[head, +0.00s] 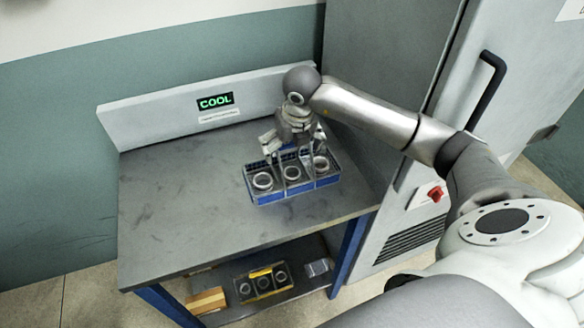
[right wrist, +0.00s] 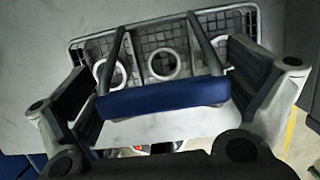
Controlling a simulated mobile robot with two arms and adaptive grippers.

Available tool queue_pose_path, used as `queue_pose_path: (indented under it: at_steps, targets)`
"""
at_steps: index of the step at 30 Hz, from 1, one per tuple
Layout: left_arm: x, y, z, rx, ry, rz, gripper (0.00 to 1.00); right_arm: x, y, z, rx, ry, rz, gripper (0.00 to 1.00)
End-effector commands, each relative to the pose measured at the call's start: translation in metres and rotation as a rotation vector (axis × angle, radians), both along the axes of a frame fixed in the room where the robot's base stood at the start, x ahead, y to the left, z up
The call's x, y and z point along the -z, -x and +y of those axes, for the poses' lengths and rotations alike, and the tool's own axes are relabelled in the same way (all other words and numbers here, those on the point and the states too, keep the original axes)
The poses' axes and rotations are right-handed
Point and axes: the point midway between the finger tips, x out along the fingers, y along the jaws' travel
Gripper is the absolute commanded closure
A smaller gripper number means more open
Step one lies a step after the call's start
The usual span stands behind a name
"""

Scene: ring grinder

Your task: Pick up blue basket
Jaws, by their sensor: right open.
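The blue basket (head: 268,197) stands upright on the grey worktable, with several metal rings in a row inside. In the right wrist view the basket's grey mesh (right wrist: 200,22) shows beyond its raised handle, a blue bar (right wrist: 163,95) on two dark struts. My right gripper (head: 292,146) is directly above the basket at the handle. In the right wrist view its open fingers (right wrist: 165,92) stand on either side of the blue bar, with gaps showing at both ends. The gripper hides part of the handle in the head view. My left gripper is not in view.
The worktable (head: 165,215) has free room left of the basket. A backboard with a "COOL" display (head: 215,101) stands behind. A yellow basket with rings (head: 262,272) and a cardboard box (head: 206,300) are on the lower shelf. A tall grey cabinet (head: 390,60) stands close on the right.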

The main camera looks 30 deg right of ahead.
Motion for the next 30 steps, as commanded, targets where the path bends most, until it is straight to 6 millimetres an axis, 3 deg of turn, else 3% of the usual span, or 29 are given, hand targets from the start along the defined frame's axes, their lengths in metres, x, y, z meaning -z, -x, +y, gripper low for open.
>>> queue_pose_path:
  at_steps: [4,11,30]
  targets:
    - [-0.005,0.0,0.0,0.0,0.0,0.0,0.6,0.014,-0.003,-0.001,0.0,-0.001,0.0,0.0]
    - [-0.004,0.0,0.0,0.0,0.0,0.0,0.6,0.016,-0.004,-0.001,0.0,0.0,-0.002,0.0]
    - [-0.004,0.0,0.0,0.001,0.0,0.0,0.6,0.016,-0.004,-0.001,0.0,0.0,-0.002,0.76]
